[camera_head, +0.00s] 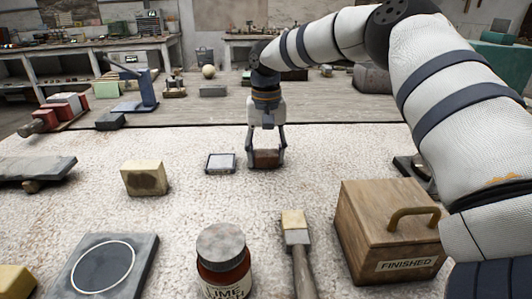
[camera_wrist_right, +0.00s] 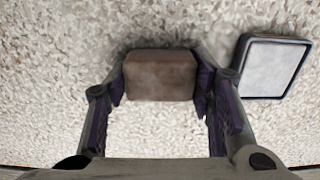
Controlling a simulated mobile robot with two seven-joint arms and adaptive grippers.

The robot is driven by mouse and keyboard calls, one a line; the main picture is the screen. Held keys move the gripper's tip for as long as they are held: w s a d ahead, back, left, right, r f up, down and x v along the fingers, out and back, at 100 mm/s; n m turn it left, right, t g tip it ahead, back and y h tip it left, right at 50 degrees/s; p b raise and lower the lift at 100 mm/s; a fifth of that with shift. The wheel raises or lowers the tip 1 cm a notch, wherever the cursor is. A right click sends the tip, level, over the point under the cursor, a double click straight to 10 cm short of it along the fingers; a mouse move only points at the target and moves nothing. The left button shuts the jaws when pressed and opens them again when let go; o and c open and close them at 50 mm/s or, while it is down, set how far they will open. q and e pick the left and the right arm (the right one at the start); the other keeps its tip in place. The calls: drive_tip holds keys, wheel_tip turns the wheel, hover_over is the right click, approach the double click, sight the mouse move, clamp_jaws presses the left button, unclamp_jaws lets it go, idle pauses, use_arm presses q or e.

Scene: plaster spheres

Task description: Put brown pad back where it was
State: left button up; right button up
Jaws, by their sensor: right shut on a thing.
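The brown pad (camera_head: 266,158) is a small brown block between the fingers of my right gripper (camera_head: 266,156) on the pale speckled table. It also shows in the right wrist view (camera_wrist_right: 161,75), with a finger of the right gripper (camera_wrist_right: 161,85) against each side. The right gripper is shut on it. The pad is at or just above the table surface; I cannot tell which. A small dark-framed tray with a pale grey face (camera_head: 220,163) lies just left of the pad in the head view, apart from it. My left gripper is not in view.
A stained yellow sponge block (camera_head: 146,178) and a grey plate with a white ring (camera_head: 103,265) are to the left.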

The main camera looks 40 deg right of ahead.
sight(266, 152)
drive_tip(key=o, duration=1.2)
drive_tip(key=shift+f, duration=0.2)
wheel_tip(266, 152, up, 12)
drive_tip(key=shift+r, duration=0.2)
